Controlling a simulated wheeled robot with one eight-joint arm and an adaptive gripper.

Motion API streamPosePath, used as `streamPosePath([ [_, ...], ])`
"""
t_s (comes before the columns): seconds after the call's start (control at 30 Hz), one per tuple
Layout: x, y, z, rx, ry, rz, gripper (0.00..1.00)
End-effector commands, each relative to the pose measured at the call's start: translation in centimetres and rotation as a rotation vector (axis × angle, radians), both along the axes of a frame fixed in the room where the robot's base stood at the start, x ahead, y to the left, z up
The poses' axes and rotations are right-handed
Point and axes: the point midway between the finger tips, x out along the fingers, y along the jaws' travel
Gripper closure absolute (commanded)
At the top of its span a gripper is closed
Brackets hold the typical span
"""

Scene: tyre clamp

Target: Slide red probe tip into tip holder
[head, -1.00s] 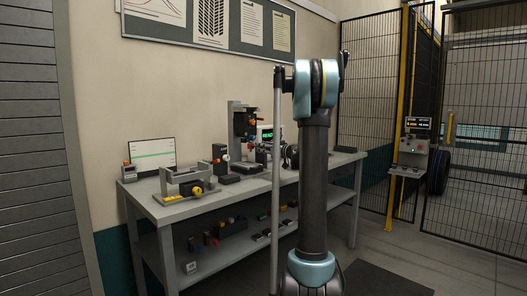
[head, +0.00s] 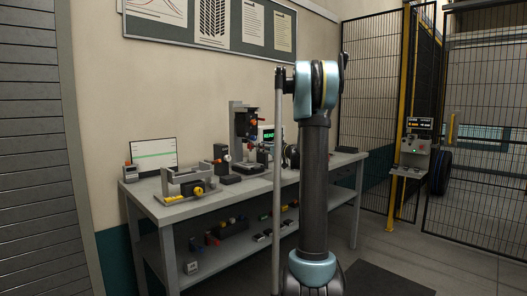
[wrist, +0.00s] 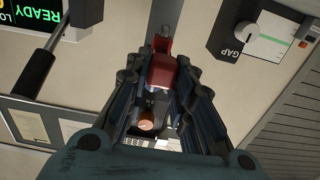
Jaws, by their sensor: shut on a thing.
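My gripper (wrist: 163,78) is shut on a red block-like piece, the red probe tip (wrist: 163,72), in the middle of the wrist view. The dark finger links stand on both sides of it. The far end of the red piece lies against or in front of a grey upright bar; I cannot tell whether they touch. A copper-coloured round end (wrist: 147,122) shows between the finger links, nearer the wrist. I cannot make out the tip holder for certain. In the head view my arm hides part of the bench's right side, and the fingertips are too small to read there.
A READY screen (wrist: 30,20), a black lever (wrist: 35,72) and a GAP gauge (wrist: 250,35) surround the gripper. On the bench (head: 160,212) stand a tall stand (head: 238,122), a fixture with a yellow block (head: 197,190) and a monitor (head: 153,156). Wire fencing is at right.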

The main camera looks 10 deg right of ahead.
Motion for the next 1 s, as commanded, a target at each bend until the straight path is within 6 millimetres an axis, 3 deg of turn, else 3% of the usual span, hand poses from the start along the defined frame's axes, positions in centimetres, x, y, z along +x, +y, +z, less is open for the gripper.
streamPosePath([
  [1.0,0.63,0.45,0.01,0.000,0.000,0.000,1.00],
])
